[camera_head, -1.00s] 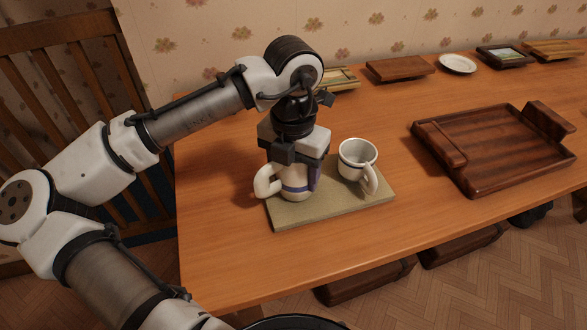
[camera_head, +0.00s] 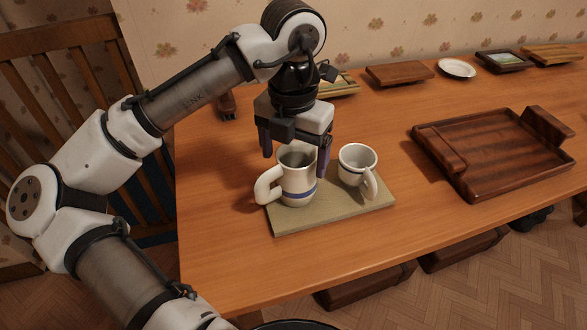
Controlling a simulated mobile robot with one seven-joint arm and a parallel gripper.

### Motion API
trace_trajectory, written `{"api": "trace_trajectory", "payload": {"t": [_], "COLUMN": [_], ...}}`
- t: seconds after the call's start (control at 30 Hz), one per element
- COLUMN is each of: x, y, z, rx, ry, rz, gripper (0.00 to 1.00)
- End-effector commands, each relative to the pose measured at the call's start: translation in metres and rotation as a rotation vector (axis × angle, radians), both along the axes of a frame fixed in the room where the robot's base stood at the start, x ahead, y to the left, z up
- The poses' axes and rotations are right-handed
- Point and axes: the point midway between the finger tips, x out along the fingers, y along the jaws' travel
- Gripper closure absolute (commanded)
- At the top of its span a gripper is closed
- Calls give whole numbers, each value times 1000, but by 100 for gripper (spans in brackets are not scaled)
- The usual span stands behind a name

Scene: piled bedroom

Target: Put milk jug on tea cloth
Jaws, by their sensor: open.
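The milk jug (camera_head: 297,184) is a white, mug-like vessel with a blue band and a large handle on its left. It stands upright on the left part of a flat olive-beige tea cloth (camera_head: 330,215) on the table. A smaller white cup (camera_head: 357,164) stands to its right on the same cloth, its handle toward the front. My gripper (camera_head: 295,160) is open just above and behind the jug, with one finger to each side of its rim. It holds nothing. Part of the cloth behind the jug is hidden.
The wooden table (camera_head: 230,255) has a large wooden tray (camera_head: 490,150) on the right. Along the wall lie a wooden board (camera_head: 399,73), a white plate (camera_head: 457,68) and a picture frame (camera_head: 503,60). A wooden chair (camera_head: 70,100) stands at the left. The front left tabletop is clear.

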Motion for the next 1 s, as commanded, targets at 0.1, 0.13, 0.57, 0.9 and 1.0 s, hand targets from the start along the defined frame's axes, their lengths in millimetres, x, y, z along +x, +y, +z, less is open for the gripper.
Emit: {"api": "trace_trajectory", "payload": {"t": [0.1,0.13,0.57,0.9,1.0], "x": [1,1,0,0,0], "y": [0,0,0,0,0], "z": [27,33,64,63,63], "rx": [1,0,0,0,0], "ry": [-3,-2,1,0,0], "rz": [-1,0,0,0,0], "gripper": [17,17,17,17,17]}}
